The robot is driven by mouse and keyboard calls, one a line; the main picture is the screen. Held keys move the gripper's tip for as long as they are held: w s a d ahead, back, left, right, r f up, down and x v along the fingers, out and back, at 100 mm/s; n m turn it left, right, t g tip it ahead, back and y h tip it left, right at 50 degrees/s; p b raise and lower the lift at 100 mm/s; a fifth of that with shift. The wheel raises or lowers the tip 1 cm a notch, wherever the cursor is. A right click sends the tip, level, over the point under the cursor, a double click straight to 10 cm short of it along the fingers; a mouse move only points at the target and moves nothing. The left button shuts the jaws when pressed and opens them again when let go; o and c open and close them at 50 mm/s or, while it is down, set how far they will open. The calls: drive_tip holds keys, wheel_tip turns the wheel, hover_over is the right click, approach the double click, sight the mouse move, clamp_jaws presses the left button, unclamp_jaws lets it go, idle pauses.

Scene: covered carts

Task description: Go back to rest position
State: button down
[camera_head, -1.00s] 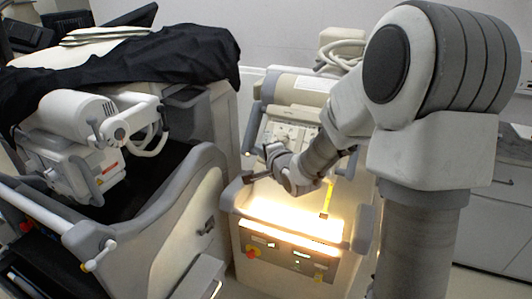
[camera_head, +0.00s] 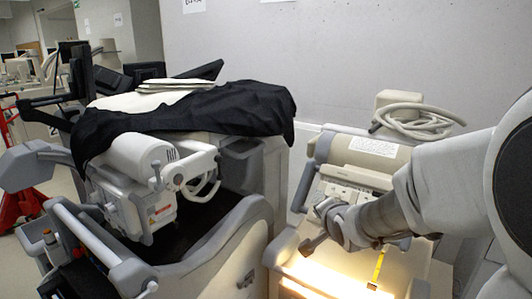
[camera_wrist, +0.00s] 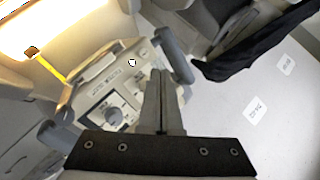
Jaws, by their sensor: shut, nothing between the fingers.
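My gripper (camera_head: 312,243) is in front of the right-hand cart (camera_head: 372,152), above its lit front shelf. In the wrist view my gripper (camera_wrist: 160,75) shows its two fingers pressed together with nothing between them. Beyond the fingers in that view is the cart's control panel (camera_wrist: 113,100) with knobs and labels. My arm comes in from the right of the head view and hides part of that cart.
A cart on the left carries a black cover (camera_head: 215,108) and a white cylindrical device (camera_head: 140,155). A coiled hose (camera_head: 418,122) lies on top of the right-hand cart. A red stand (camera_head: 22,208) is at the far left. The wall is behind.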

drive_tip(key=s+r+n+g, duration=0.2)
drive_tip(key=s+n, duration=0.3)
drive_tip(key=s, duration=0.9)
drive_tip(key=s+a+r+n+g, duration=0.1)
drive_tip(key=s+n+g, duration=0.3)
drive_tip(key=s, duration=1)
drive_tip(key=shift+r+n+g, duration=0.3)
drive_tip(key=shift+r+n, duration=0.25)
drive_tip(key=shift+n, duration=0.65)
drive_tip(key=shift+s, duration=0.1)
